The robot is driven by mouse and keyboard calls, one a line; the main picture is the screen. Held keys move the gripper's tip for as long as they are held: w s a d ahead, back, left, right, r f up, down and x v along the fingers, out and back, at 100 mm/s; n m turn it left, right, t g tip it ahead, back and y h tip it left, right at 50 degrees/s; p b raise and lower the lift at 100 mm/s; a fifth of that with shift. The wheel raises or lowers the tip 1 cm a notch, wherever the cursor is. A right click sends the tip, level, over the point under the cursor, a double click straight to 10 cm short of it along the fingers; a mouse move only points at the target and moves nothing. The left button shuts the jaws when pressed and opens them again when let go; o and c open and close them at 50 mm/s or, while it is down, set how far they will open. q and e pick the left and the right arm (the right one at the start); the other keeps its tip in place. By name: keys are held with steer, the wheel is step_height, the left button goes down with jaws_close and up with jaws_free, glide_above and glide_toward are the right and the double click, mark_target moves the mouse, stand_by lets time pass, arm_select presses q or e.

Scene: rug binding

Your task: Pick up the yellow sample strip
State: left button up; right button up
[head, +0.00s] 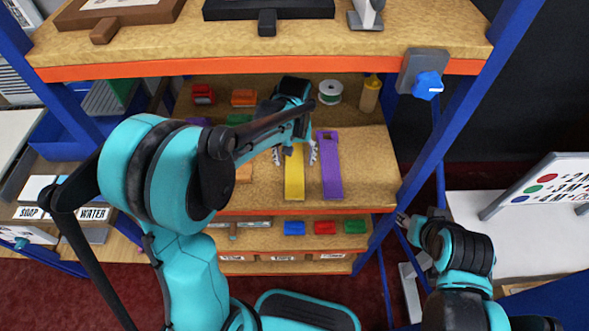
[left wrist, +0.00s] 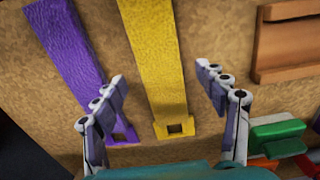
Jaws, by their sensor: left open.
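The yellow sample strip (head: 294,178) lies flat on the middle shelf in the head view, its near end at the shelf's front edge. In the left wrist view the yellow strip (left wrist: 160,60) has a square hole near its end. My left gripper (head: 294,158) is open above the strip's far end. In the left wrist view its fingers (left wrist: 165,98) stand apart on either side of the strip, with nothing held between them. My right gripper (head: 405,220) is low at the right, beside the blue rack post; its jaw state is unclear.
A purple strip (head: 331,170) lies just right of the yellow one; it also shows in the left wrist view (left wrist: 70,45). The upper shelf (head: 300,62) overhangs. Bare shelf lies to the right.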

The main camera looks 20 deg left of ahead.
mark_target(294, 163)
arm_select(q)
step_height(294, 163, down, 2)
steer(key=shift+f+b, duration=0.25)
steer(key=shift+b, duration=0.05)
arm_select(e)
steer(key=shift+f, duration=0.6)
arm_select(q)
steer(key=c, duration=1.3)
steer(key=shift+o, duration=0.2)
steer(key=shift+r, duration=0.15)
